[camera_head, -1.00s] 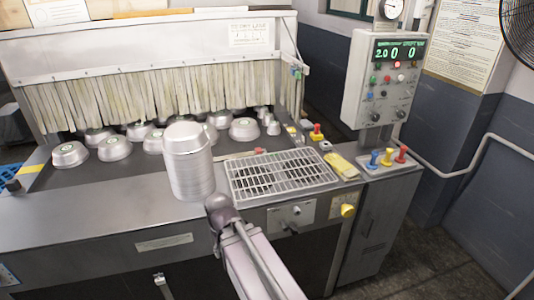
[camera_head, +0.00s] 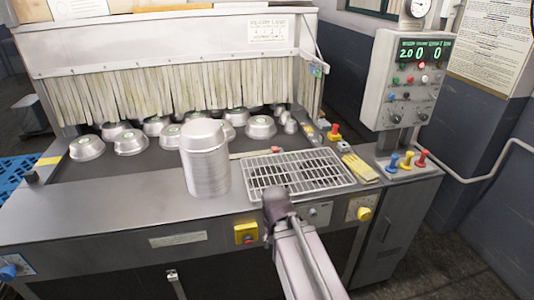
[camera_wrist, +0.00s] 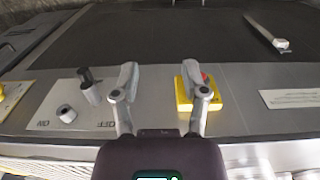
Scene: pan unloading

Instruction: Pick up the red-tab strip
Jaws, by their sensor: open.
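The red-tab strip (camera_head: 258,153) appears as a thin, light strip with a small red end, lying on the machine's top behind the wire rack, right of the pan stack, in the head view. It is too small there to make out closely, and I do not see it in the wrist view. My gripper (camera_wrist: 166,82) is open and empty in the wrist view, its two fingers apart over the machine's front panel. In the head view my arm ends in front of the rack's near edge, and the fingers cannot be made out.
A tall stack of metal pans (camera_head: 205,165) stands left of the wire rack (camera_head: 300,182). Several round pans (camera_head: 131,143) sit on the dark bed before the strip curtain (camera_head: 160,92). A yellow button box (camera_head: 246,233) is on the front panel. A control box (camera_head: 410,85) stands right.

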